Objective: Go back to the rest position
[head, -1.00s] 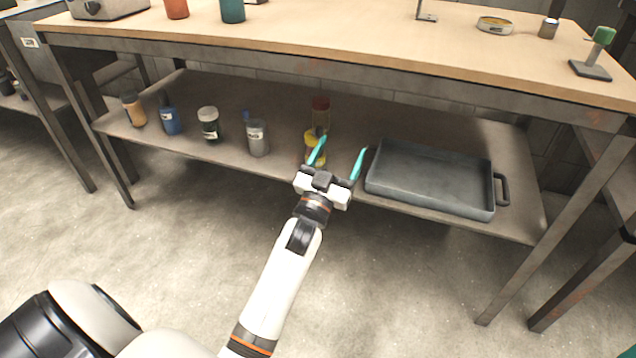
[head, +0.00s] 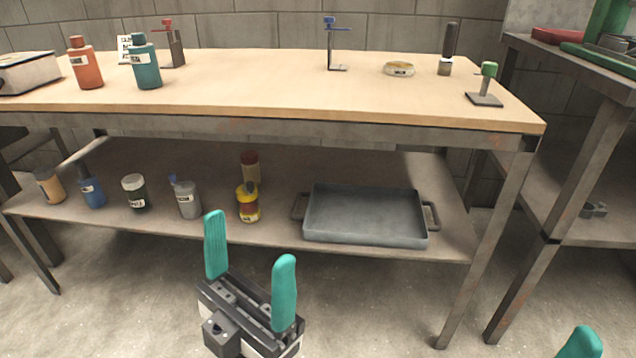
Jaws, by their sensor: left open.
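My left gripper (head: 249,258) is open and empty, with teal fingers pointing up, in front of the bench's lower shelf in the head view. A gap shows between its two fingers. Of my right gripper only a teal fingertip (head: 580,343) shows at the bottom right edge. The workbench (head: 300,128) stands ahead, with a wooden top and a lower shelf (head: 140,235). The left gripper touches none of the things on it.
On the lower shelf stand several bottles and jars, among them a yellow bottle (head: 247,204), and a grey tray (head: 365,216). Orange (head: 86,66) and teal (head: 145,66) bottles stand on the top. A side table (head: 590,80) is at right. Floor in front is clear.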

